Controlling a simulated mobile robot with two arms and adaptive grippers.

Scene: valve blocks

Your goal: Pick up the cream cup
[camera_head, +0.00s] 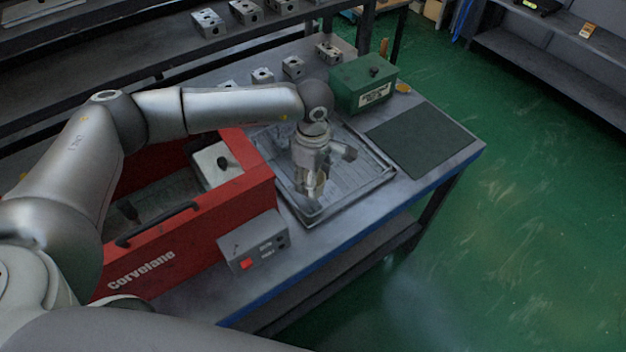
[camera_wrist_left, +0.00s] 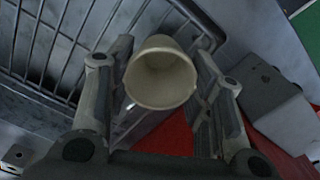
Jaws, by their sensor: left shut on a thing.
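The cream cup (camera_wrist_left: 160,75) shows in the left wrist view between the two fingers of my left gripper (camera_wrist_left: 163,90), its open mouth facing the camera. The fingers are shut on its sides. In the head view my left gripper (camera_head: 312,190) points down over the wire rack tray (camera_head: 345,205), and only a small part of the cup (camera_head: 320,184) shows at the fingers. I cannot tell whether the cup still touches the tray. My right gripper is not in view.
A red machine (camera_head: 190,225) with a control box (camera_head: 255,243) stands left of the tray. A green box (camera_head: 363,84) stands behind it, and a dark mat (camera_head: 423,140) lies to its right. Several metal valve blocks (camera_head: 293,67) sit at the back. The floor at right is clear.

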